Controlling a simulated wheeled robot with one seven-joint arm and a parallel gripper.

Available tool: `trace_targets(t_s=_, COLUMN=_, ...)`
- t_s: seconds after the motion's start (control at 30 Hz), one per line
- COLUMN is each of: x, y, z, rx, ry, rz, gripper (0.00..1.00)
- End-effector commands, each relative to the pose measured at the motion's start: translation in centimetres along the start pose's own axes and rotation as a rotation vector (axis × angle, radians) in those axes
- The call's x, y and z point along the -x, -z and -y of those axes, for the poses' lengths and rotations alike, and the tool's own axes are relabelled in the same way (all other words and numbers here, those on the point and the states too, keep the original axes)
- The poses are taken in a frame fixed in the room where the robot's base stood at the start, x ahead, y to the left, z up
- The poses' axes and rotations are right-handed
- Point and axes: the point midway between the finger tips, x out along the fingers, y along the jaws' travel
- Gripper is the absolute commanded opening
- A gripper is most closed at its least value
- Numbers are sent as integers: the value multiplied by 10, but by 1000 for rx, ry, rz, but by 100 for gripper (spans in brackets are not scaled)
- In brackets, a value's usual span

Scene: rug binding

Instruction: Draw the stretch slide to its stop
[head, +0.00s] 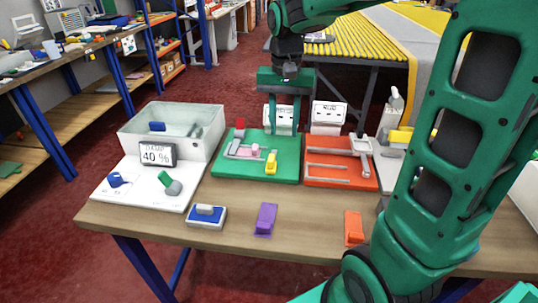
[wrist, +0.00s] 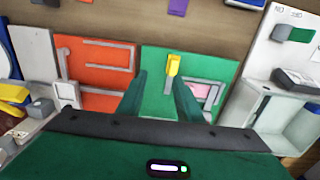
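I cannot tell for certain which part is the stretch slide. The green board (head: 222,168) carries grey rails, a pink strip (head: 243,151) and an upright yellow piece (head: 271,163). The red-orange board (head: 318,179) right of it carries grey rails and a pale grey block (head: 362,146) at its right side. My gripper (head: 283,128) hangs pointing down over the back of the green board, its fingers apart with nothing seen between them. In the wrist view my gripper (wrist: 160,82) is open, and the yellow piece (wrist: 173,65) shows beyond the fingertips, apart from them.
Two white display boxes (head: 328,117) stand behind the boards. A blue-and-white block (head: 207,215), a purple block (head: 265,219) and an orange block (head: 354,228) lie along the front of the table (head: 300,240).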

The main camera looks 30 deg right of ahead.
Motion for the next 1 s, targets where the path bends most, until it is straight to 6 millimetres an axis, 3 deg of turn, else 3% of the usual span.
trace_targets(t_s=0.1, x=0, y=7, z=26, rx=0, ry=5, rz=6, gripper=33)
trace_targets(t_s=0.2, x=-2, y=8, z=34, rx=-2, ry=8, rz=7, gripper=33)
trace_targets(t_s=0.37, x=-16, y=8, z=35, rx=-1, ry=7, rz=9, gripper=33)
trace_targets(t_s=0.8, x=-88, y=7, z=35, rx=-1, ry=6, rz=9, gripper=33)
trace_targets(t_s=1.0, x=-105, y=7, z=35, rx=-1, ry=7, rz=7, gripper=33)
